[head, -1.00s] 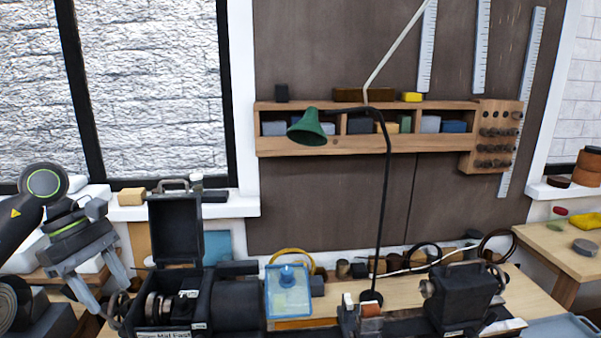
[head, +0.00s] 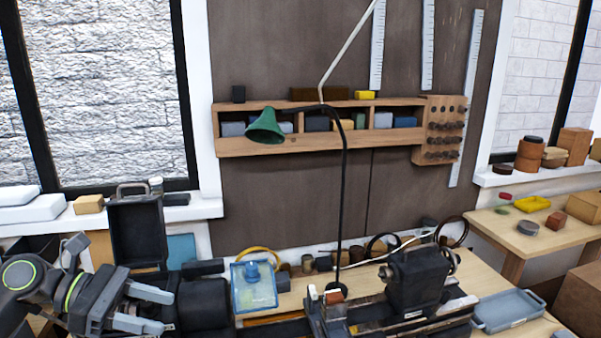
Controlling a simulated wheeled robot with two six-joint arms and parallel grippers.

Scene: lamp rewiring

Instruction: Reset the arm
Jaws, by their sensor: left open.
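My left gripper (head: 152,310) shows at the lower left of the head view, with its arm coming in from the left edge. Its two pale fingers are apart and point right, with nothing seen between them. It hangs in front of the black machine parts at the left of the bench. The lamp with a green shade (head: 265,127) stands on the bench, its thin black pole upright and its shade facing down and left. A pale rod (head: 347,54) rises from near the lamp's top. My right gripper is not in view.
An open black case (head: 138,233), a clear blue box (head: 254,288) and a dark lathe-like machine (head: 416,278) crowd the bench (head: 492,279). A grey-blue tray (head: 507,309) lies at right. A wooden shelf (head: 300,144) hangs on the wall behind. A side table (head: 512,232) stands at right.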

